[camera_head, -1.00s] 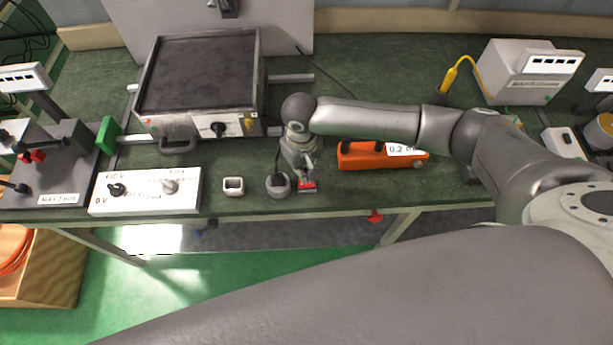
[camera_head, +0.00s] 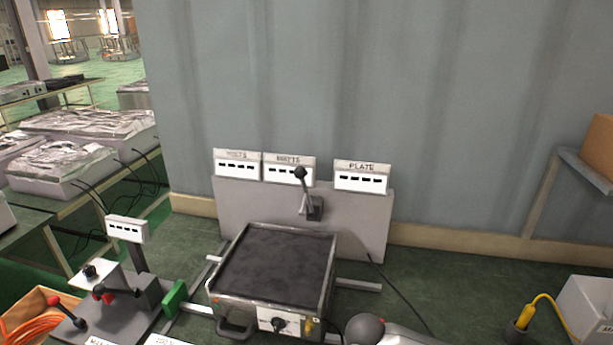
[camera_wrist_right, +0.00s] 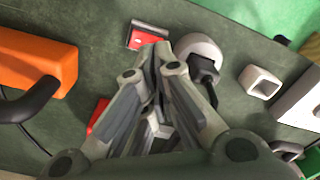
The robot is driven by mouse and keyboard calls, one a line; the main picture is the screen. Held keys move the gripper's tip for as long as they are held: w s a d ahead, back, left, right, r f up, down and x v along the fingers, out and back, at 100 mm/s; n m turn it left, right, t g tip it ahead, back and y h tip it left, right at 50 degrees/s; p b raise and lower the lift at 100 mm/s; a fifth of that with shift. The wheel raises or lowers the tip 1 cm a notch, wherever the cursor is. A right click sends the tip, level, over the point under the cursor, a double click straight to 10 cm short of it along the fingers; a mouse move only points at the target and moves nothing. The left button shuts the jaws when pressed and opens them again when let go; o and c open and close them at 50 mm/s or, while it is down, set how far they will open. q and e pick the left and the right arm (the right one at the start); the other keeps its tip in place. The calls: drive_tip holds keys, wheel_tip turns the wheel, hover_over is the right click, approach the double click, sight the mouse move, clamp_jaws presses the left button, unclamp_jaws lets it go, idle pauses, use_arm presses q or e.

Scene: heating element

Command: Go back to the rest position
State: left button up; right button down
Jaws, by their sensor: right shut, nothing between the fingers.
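My right gripper (camera_wrist_right: 155,52) is shut and empty in the right wrist view, its fingers pointing over the green bench top (camera_wrist_right: 100,60). A round grey piece with a black plug-like part (camera_wrist_right: 203,68) lies just right of the fingertips. A small red-topped block (camera_wrist_right: 146,37) lies just beyond them. In the head view only a grey part of my right arm (camera_head: 366,329) shows at the bottom edge; the gripper is out of that picture. My left gripper is in neither view.
The heating plate (camera_head: 275,265) stands before an upright panel with a black-knobbed lever (camera_head: 312,205) and displays, one reading PLATE (camera_head: 361,178).

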drive_tip(key=s+a+r+n+t+y, duration=0.2)
drive_tip(key=s+a+r+y, duration=0.15)
drive_tip(key=s+a, duration=0.6)
drive_tip(key=s+d+r+m+t+h, duration=0.1)
drive_tip(key=s+d+m+h, duration=0.1)
drive_tip(key=s+d, duration=0.5)
drive_tip(key=s+d+r+m+t+h, duration=0.1)
drive_tip(key=s+d, duration=0.1)
drive_tip(key=d, duration=0.8)
wheel_tip(320, 180, down, 33)
drive_tip(key=s+g+b, duration=0.2)
drive_tip(key=b, duration=0.4)
drive_tip(key=s+d+f+b, duration=0.1)
drive_tip(key=s+f+b, duration=0.1)
drive_tip(key=s+f, duration=0.6)
drive_tip(key=s+d+f+g+b, duration=0.1)
drive_tip(key=s+d+f+b, duration=0.1)
drive_tip(key=s+f, duration=0.6)
wheel_tip(320, 180, down, 4)
drive_tip(key=shift+s+d+f+h+b, duration=0.15)
drive_tip(key=shift+s+d+h+b, duration=0.1)
drive_tip(key=shift+h+b, duration=0.15)
